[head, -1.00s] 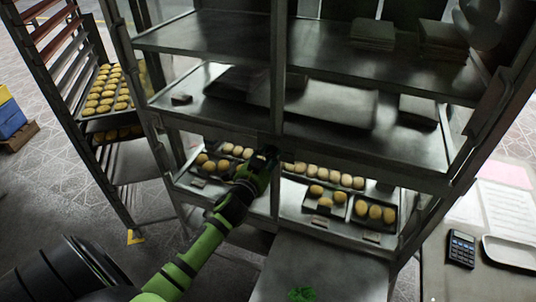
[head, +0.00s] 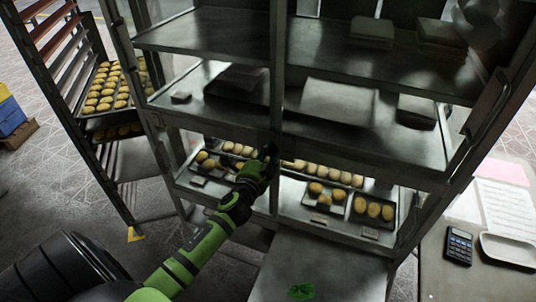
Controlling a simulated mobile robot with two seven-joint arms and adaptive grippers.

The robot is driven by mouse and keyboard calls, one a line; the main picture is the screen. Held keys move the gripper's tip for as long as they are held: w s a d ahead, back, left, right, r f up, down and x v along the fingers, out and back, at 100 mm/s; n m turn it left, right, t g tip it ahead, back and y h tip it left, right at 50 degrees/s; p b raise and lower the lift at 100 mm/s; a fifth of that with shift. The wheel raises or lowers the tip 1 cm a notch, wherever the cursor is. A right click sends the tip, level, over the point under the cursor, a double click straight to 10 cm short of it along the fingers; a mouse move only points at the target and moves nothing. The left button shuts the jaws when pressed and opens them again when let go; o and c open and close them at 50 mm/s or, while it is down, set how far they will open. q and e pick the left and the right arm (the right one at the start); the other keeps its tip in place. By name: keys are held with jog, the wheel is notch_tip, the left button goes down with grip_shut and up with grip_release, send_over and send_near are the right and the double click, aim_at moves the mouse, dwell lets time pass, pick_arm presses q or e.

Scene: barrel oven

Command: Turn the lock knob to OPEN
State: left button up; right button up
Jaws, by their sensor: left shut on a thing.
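The barrel oven's glazed front (head: 345,145) fills the middle of the head view, with a dark upright post between its two doors. My left gripper (head: 268,152) is at this post, at the height of the crossbar above the lowest shelf. It is shut on the small dark lock knob there. The fingers and the dark background hide most of the knob, so its pointing direction and any OPEN marking cannot be read. My right gripper is not in view.
Trays of yellow buns (head: 330,178) lie on the lower shelf behind the doors. A tall rack (head: 95,110) stands at the left. A metal surface (head: 325,265) with a green mark is in front. A desk with a calculator (head: 458,245) is at the right.

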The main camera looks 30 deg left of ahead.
pick_arm(q)
jog(key=shift+w+r+m, duration=0.1)
jog(key=shift+r+m, duration=0.15)
jog(key=shift+m, duration=0.05)
dwell(0.4)
jog(key=o, duration=1.1)
jog(key=shift+o, duration=0.2)
jog(key=shift+f, duration=0.15)
jog(key=shift+s+d, duration=0.15)
jog(key=shift+s, duration=0.4)
jog(key=v, duration=1.1)
